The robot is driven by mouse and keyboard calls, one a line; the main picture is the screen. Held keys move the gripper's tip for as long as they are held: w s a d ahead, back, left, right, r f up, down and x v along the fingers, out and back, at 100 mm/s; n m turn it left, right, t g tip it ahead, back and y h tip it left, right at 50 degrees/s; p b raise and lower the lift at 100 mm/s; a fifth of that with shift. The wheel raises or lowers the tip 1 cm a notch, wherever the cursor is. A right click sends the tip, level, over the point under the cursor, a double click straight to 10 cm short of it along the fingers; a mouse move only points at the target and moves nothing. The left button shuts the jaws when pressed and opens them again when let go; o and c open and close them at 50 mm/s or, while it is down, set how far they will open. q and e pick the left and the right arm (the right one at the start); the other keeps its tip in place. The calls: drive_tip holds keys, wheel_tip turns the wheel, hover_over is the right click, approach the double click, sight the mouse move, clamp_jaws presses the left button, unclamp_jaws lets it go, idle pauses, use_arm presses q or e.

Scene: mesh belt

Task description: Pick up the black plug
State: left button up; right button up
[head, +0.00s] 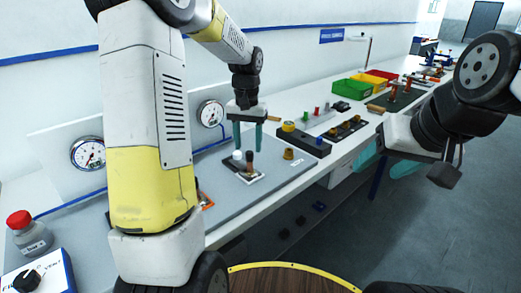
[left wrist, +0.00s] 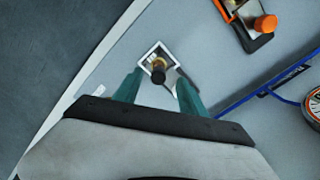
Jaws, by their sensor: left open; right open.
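The black plug (head: 250,167) stands on a grey panel (head: 222,190), with a white-edged square plate at its foot. In the left wrist view the black plug (left wrist: 158,77) shows its dark end and some brass, inside the white square outline. My left gripper (head: 247,147) points down just above it, teal fingers spread. In the left wrist view the plug appears between the fingertips, apart from both. I cannot tell the exact height gap. My right gripper (head: 386,162) is open and empty, out over the floor to the right of the bench.
A white knob (head: 238,155) stands close left of the plug, and a brass fitting (head: 288,154) to its right. A black block (head: 306,141) with a yellow knob is further right. Gauges (head: 210,114) line the wall. Coloured bins (head: 346,89) stand further along the bench.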

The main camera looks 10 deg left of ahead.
sight(249, 152)
use_arm(q)
drive_tip(key=f, duration=0.5)
drive_tip(key=shift+w+d+f, duration=0.1)
drive_tip(key=shift+w+f, duration=0.05)
drive_tip(key=shift+w, duration=0.2)
drive_tip(key=shift+c, duration=0.2)
clamp_jaws()
